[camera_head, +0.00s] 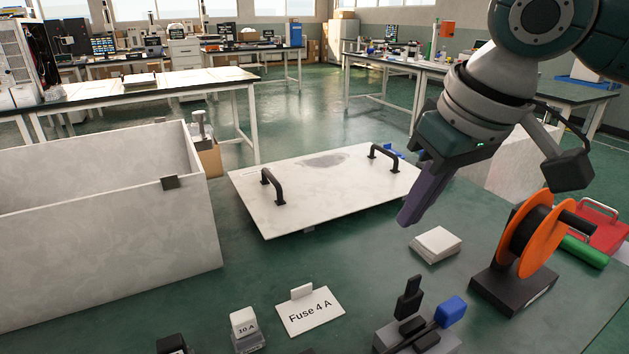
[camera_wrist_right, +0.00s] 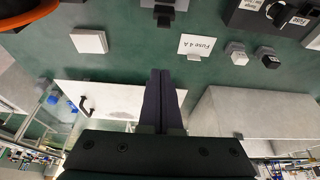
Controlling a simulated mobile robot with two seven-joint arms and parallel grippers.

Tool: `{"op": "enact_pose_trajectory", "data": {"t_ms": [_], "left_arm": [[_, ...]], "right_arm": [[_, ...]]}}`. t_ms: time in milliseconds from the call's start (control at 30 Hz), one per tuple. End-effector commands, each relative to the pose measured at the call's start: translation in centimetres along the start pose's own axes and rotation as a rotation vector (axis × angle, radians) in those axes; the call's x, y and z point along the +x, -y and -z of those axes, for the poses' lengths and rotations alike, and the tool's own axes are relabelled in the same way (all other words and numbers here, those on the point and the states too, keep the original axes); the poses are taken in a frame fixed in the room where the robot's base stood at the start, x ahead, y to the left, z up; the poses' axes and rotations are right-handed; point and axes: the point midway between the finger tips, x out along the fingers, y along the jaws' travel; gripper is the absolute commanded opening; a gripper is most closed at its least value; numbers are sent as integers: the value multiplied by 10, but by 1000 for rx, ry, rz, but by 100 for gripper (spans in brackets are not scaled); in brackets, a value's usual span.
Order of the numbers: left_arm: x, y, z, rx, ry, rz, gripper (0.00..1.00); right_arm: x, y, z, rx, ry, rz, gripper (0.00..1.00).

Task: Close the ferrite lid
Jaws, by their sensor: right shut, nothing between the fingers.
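The likely ferrite lid (camera_head: 322,195) is a flat pale panel with two black handles, lying near the far edge of the table. It also shows in the wrist view (camera_wrist_right: 110,97), partly hidden by my right gripper. An open pale box (camera_head: 110,240) stands left of the lid, apart from it, with a black clip on its rim. My right gripper (camera_head: 404,222) has purple fingers pointing down, at the right end of the lid in the picture. Its fingers (camera_wrist_right: 160,75) are together and empty. I cannot tell whether they touch the lid. My left gripper is out of view.
A white block (camera_head: 435,243) and an orange spool (camera_head: 530,235) stand to the right. A "Fuse 4 A" card (camera_head: 310,312), a 10 A fuse (camera_head: 244,325) and a dark fixture with a blue cap (camera_head: 451,311) are at the front. The table between lid and card is clear.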

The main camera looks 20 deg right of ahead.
Motion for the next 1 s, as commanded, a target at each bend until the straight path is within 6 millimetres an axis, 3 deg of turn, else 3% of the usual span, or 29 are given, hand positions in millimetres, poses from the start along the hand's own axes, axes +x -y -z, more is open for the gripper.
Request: {"op": "enact_pose_trajectory", "data": {"t_ms": [100, 400, 700, 1000], "left_arm": [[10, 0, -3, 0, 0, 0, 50], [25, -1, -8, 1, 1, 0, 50], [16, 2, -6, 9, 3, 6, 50], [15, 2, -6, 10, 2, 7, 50]], "right_arm": [[28, 0, -2, 2, 3, 0, 0], [83, 0, -1, 3, 0, -1, 0], [67, -1, -32, -1, -2, -4, 0], [66, 0, -38, 1, -4, -2, 0]]}}
